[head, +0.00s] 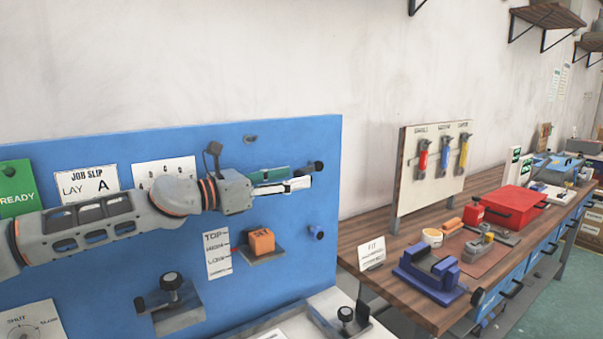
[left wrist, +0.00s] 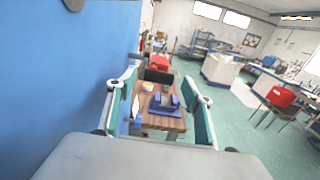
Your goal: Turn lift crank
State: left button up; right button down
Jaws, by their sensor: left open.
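A black knob (head: 316,166) sticks out from the upper right of the blue board and looks like the crank handle; its arm is not clear. My left gripper (head: 298,177) reaches in from the left along the board. Its open fingers point right and end close to the knob; contact cannot be told. The left wrist view shows the two green-sided fingers (left wrist: 163,95) apart, with a dark block (left wrist: 158,76) in line between them. An orange block (head: 261,241) sits on a small grey ledge beside a TOP, HIGH, LOW scale (head: 217,254). My right gripper is out of view.
A blue knob (head: 316,233) is lower on the board (head: 110,262). A black clamp knob (head: 172,283) sits on a grey bracket below my arm. A wooden bench (head: 388,231) with a blue fixture (head: 430,272) and a red box (head: 514,206) stands to the right.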

aim_at(299, 176)
pick_arm(q)
jog(key=shift+x, duration=1.8)
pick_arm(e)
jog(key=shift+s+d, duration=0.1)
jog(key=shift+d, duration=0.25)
